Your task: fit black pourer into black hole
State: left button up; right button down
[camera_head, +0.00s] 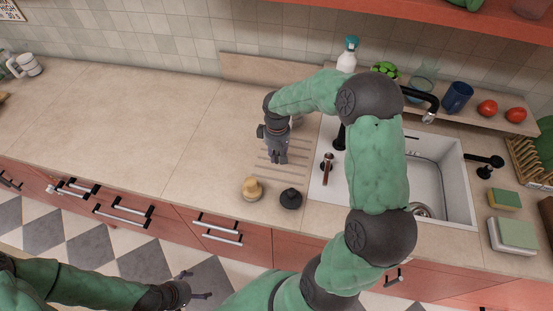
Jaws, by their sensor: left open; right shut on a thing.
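My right gripper (278,160) points down over the grooved drainboard left of the sink. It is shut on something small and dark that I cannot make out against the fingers. A black knob-topped piece (290,199) stands on the counter near the front edge, below and slightly right of that gripper and apart from it. A similar tan piece (251,189) stands to its left. I cannot tell which dark piece is the pourer, and no black hole shows clearly. My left gripper (186,287) is open and empty, low in front of the drawers.
The white sink (438,158) with a black faucet (420,97) lies to the right, partly behind my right arm. A brown-handled item (327,170) is at its left rim. Sponges (505,199) lie at the far right. The left counter (130,115) is clear.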

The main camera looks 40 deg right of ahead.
aim_at(276, 159)
jog(key=shift+w+d+f, duration=0.1)
jog(key=shift+w+f, duration=0.1)
jog(key=shift+f, duration=0.15)
jog(key=shift+w+f, duration=0.1)
jog(key=shift+f, duration=1.5)
jog(key=shift+f+b, duration=0.1)
jog(key=shift+b, duration=0.2)
jog(key=c, duration=1.4)
grip_release()
jog(key=shift+f, duration=0.1)
jog(key=shift+c, duration=0.2)
jog(key=o, duration=0.4)
